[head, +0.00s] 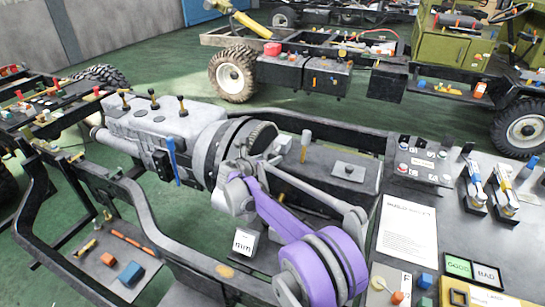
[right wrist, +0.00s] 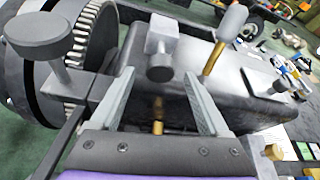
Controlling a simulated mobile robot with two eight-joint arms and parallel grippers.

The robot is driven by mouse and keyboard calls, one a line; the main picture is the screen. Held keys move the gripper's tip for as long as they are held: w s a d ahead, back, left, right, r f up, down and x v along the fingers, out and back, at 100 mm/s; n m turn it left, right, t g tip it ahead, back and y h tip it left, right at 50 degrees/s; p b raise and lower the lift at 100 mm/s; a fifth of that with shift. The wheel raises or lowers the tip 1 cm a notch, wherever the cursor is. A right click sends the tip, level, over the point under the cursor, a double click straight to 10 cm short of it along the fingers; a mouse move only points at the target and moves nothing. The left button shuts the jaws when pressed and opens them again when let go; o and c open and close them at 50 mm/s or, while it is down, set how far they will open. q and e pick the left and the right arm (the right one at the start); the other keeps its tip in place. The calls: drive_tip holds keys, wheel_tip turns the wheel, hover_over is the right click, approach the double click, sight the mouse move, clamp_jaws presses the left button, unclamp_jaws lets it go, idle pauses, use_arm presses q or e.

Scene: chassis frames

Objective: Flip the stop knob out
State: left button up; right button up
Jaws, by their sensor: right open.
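My right gripper (right wrist: 159,76) is open, its two grey fingers spread in the right wrist view. A small grey round knob (right wrist: 160,68) with a pale block (right wrist: 162,35) behind it shows between the fingertips; I cannot tell whether they touch it. No label marks which part is the stop knob. A larger grey round knob (right wrist: 36,38) stands at the left beside the toothed ring (right wrist: 90,35). In the head view my right gripper (head: 264,160) is partly hidden by its own purple and grey arm, near the engine's rear end. My left gripper is not in view.
A lever with a grey grip (right wrist: 232,24) stands right of the fingers on a dark housing (right wrist: 250,75). The chassis frame rail (head: 215,270) runs along the front. A bench with a paper sheet (head: 406,232) is at the right.

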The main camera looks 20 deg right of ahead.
sight(272, 157)
drive_tip(key=shift+x, duration=1.85)
clamp_jaws()
